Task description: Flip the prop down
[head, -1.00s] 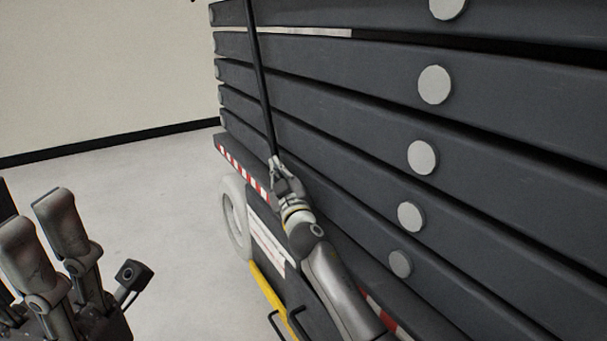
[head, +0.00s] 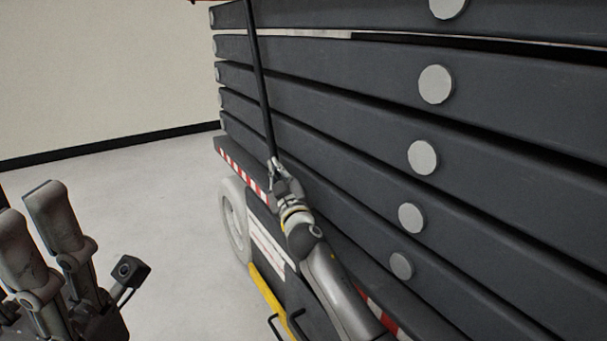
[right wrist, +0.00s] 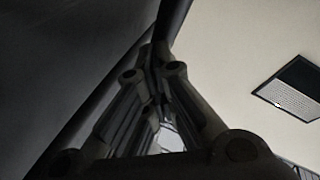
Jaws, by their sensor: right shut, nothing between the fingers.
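The prop appears to be a long thin black rod (head: 260,85), standing steeply against the side of a lift's stacked dark beams (head: 330,110). Its top end runs out of the head view. My right gripper (head: 275,166) is at the rod's lower end, its fingers shut with nothing held between them. In the right wrist view the fingers (right wrist: 153,75) are close together, with a dark bar beyond the tips. Whether they touch the rod I cannot tell. My left gripper (head: 30,215) is at the lower left, fingers apart and empty, away from the lift.
The lift's base has a red-and-white striped edge (head: 240,170), a pale wheel (head: 233,220) and a yellow bar (head: 268,290). Round grey pins (head: 422,157) stick out from the beams. The floor (head: 150,190) to the left is clear.

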